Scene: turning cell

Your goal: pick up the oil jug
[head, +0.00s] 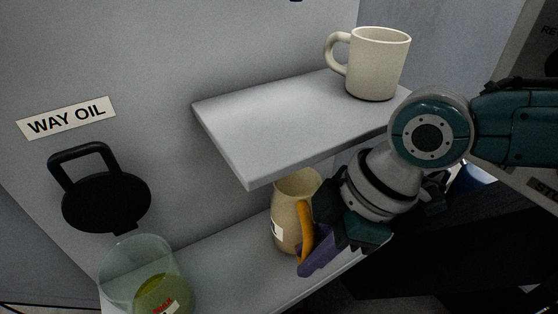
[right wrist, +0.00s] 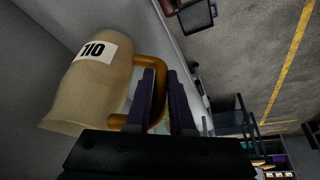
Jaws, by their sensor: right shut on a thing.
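The oil jug (head: 288,226) is tan with an orange-brown handle and a white label. It stands on the lower shelf (head: 225,259), its upper part partly hidden under the upper shelf in the head view. My right gripper (head: 318,256) is at the jug's handle side, with purple fingers. In the right wrist view the jug (right wrist: 92,77) shows its "OIL" label, and the fingers of my right gripper (right wrist: 163,103) are shut on the handle (right wrist: 150,65). My left gripper is not in view.
The upper shelf (head: 262,123) juts out right above the jug and carries a cream mug (head: 377,63). A clear container with yellow-green liquid (head: 163,294) stands at the lower left. A black round lid-like part (head: 106,201) and a "WAY OIL" sign (head: 66,118) are on the wall.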

